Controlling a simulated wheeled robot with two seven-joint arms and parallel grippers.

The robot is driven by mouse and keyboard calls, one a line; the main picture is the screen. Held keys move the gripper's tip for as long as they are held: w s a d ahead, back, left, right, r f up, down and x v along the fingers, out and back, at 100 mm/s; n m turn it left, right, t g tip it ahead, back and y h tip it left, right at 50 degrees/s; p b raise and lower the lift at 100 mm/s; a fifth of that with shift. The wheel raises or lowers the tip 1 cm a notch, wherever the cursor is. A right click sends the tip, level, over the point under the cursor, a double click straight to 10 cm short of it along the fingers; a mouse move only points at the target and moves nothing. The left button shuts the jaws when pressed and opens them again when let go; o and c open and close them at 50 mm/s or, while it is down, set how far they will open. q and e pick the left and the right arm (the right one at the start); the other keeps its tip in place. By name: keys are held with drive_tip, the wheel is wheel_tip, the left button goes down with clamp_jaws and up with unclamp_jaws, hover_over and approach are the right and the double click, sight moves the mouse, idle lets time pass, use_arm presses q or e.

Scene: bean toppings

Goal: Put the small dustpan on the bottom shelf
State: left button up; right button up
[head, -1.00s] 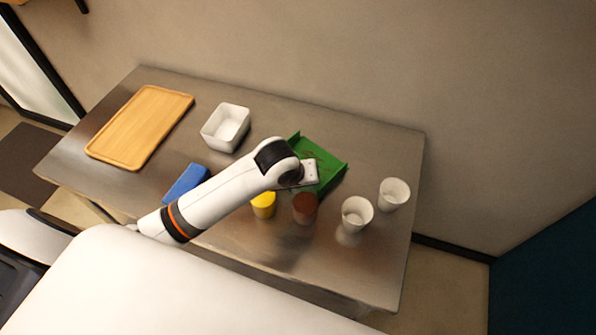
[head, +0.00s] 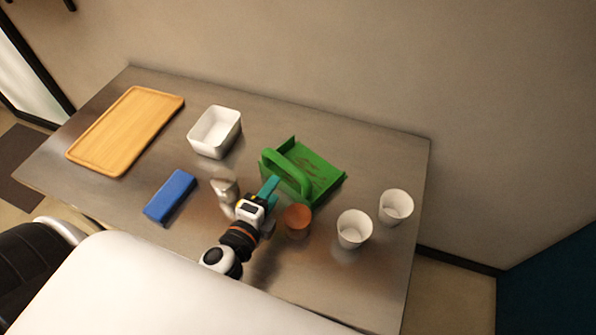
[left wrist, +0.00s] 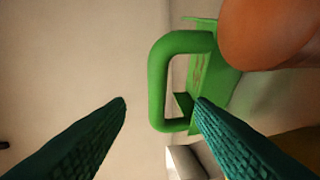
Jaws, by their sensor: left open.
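The small green dustpan (head: 318,172) lies on the metal table, its raised loop handle (head: 286,170) toward the left. Brown bits lie in its pan. My left gripper (head: 266,190) is open and empty, just in front of the handle, with a teal finger pointing at it. In the left wrist view the handle (left wrist: 158,85) shows ahead, partly between the two open fingertips (left wrist: 161,101); I cannot tell whether they touch it. The bottom shelf is not visible. My right gripper is not in view.
An orange-brown cup (head: 297,217) stands close right of my left gripper, and it looms in the wrist view (left wrist: 265,30). Two white cups (head: 354,229) (head: 396,207) stand farther right. A blue block (head: 170,196), white bowl (head: 215,132) and wooden tray (head: 125,130) are left.

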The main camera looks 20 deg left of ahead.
sight(286, 170)
use_arm(q)
drive_tip(key=shift+m, duration=0.3)
drive_tip(key=w+p, duration=0.1)
drive_tip(key=w, duration=0.1)
drive_tip(key=w+p, duration=0.1)
drive_tip(key=w, duration=0.2)
drive_tip(key=w+f+p, duration=0.1)
drive_tip(key=w, duration=0.1)
drive_tip(key=shift+w+a, duration=0.1)
drive_tip(key=shift+w, duration=0.1)
drive_tip(key=w, duration=0.2)
drive_tip(key=w+p, duration=0.1)
drive_tip(key=shift+w+a+f, duration=0.1)
drive_tip(key=shift+w+f, duration=0.35)
drive_tip(key=shift+w, duration=0.1)
drive_tip(key=shift+c, duration=0.4)
clamp_jaws()
